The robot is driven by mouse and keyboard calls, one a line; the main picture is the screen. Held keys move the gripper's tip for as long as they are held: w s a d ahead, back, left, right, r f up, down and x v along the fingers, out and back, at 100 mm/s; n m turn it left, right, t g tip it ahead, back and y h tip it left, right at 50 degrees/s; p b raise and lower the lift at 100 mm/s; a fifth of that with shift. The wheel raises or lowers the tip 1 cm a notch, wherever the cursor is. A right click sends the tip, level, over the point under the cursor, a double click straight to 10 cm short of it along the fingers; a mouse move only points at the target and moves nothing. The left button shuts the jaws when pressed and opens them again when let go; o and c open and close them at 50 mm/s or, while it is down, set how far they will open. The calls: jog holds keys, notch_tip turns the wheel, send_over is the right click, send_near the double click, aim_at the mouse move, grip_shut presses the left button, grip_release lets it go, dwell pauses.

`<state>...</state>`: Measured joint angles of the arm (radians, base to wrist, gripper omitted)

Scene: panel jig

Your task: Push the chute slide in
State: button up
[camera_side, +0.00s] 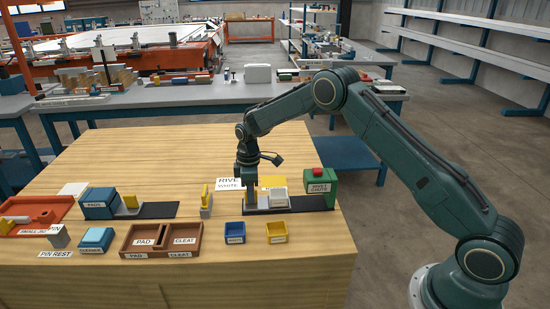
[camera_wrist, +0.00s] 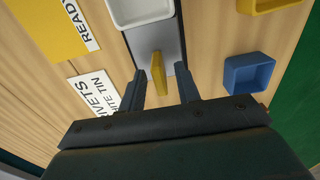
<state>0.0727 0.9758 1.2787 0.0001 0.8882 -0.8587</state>
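The chute slide's yellow tab (camera_wrist: 158,74) stands upright between my gripper's fingers in the wrist view. Behind it is a grey strip (camera_wrist: 168,42) with a white tray (camera_wrist: 140,10) on it. In the side view the green rivet chute (camera_side: 320,188) with a red top stands at the right end of a dark track (camera_side: 282,209), and the pale tray (camera_side: 275,198) sits left of it. My gripper (camera_wrist: 162,92) is open around the tab, its fingers apart from it; in the side view it is low over the track's left end (camera_side: 248,190).
A blue bin (camera_side: 235,232) and a yellow bin (camera_side: 277,232) stand in front of the track. A grey block with a yellow top (camera_side: 206,203) stands to the left. Behind the track lie a white label (camera_side: 229,184) and a yellow plate (camera_side: 272,182).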

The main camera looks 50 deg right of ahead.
jog(key=shift+f, duration=0.3)
jog(key=shift+c, duration=0.2)
grip_shut()
jog(key=s+d, duration=0.8)
jog(key=shift+s+d, duration=0.1)
jog(key=shift+d, duration=0.05)
jog(key=shift+c, duration=1)
grip_release()
jog(key=shift+o, duration=1.2)
